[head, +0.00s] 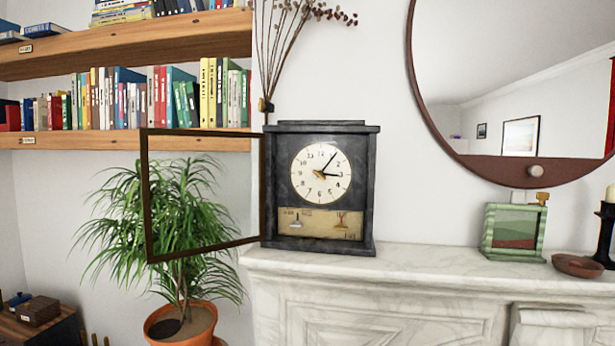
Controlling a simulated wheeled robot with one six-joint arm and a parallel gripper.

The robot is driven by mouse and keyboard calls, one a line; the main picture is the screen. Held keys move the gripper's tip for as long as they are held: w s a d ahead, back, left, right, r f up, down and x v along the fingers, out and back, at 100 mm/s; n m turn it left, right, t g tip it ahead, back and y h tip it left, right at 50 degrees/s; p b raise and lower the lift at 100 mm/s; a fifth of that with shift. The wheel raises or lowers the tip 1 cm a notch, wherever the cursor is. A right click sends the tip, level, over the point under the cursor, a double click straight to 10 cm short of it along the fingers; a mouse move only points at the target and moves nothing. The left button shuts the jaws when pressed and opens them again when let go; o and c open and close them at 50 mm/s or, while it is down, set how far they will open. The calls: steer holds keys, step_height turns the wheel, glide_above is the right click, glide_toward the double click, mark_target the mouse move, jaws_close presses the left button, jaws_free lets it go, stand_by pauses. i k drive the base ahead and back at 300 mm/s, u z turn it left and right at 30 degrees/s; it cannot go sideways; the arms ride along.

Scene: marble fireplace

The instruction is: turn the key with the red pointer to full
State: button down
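A black mantel clock (369,200) stands upright on the marble mantelpiece. Its framed glass door (147,200) is swung open to the left. The white dial (335,190) shows black hands and a brass-coloured piece near its centre. Below the dial is a tan panel (318,229) with small markings, too small to read surely. A key with a red pointer (341,217) is at the panel's right. A grey key (295,221) is at its left. The exact direction of the red pointer is too small to tell. My gripper is not in view.
The mantelpiece (420,262) is clear just right of the clock. Further right are a green frame (515,232), a reddish bowl (577,266) and a dark candle holder (605,235). A potted plant (180,322) stands behind the open door. Dried stems (285,40) rise behind the clock.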

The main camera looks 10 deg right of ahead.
mark_target(341, 227)
steer(key=k, duration=0.5)
steer(key=u, duration=3.3)
steer(key=k, duration=0.95)
steer(key=z, duration=2.1)
steer(key=i, duration=0.45)
steer(key=u, duration=0.05)
